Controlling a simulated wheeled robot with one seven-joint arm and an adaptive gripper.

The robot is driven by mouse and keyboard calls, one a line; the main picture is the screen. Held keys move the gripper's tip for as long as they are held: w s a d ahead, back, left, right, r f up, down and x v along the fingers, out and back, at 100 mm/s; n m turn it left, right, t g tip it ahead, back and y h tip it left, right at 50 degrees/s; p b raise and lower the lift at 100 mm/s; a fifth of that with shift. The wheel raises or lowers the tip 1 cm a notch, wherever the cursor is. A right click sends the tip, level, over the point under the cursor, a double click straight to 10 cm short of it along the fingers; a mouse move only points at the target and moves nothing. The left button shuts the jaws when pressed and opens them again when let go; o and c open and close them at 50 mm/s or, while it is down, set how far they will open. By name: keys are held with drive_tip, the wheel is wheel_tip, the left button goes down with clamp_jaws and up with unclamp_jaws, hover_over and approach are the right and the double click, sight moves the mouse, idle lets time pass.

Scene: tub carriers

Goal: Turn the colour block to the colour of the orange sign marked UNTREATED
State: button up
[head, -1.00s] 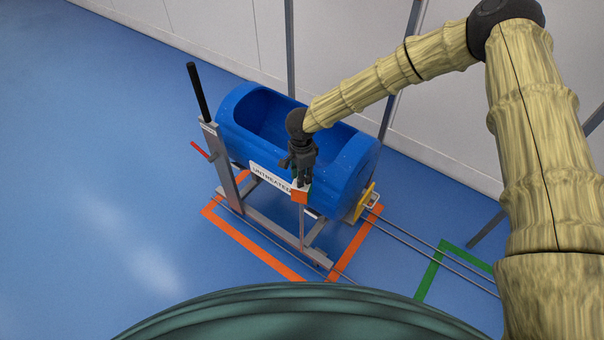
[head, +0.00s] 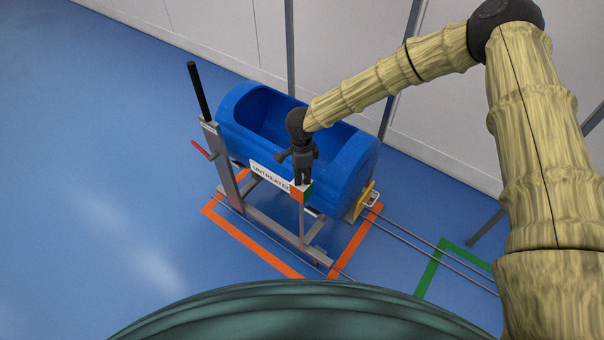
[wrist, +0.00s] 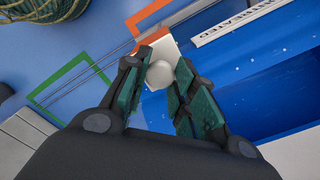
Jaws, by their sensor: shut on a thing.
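The colour block (head: 297,196) stands on a thin post at the front of the blue tub (head: 352,165).
The tub rests in a grey frame with a black upright handle (head: 198,91) and a red lever (head: 200,149) at left. A yellow part (head: 362,201) is at the right end. Orange floor lines (head: 250,244) surround the carrier; a green outline (head: 430,269) lies right.

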drive_tip(key=o, duration=1)
drive_tip(key=shift+o, duration=0.2)
wheel_tip(320, 180, up, 12)
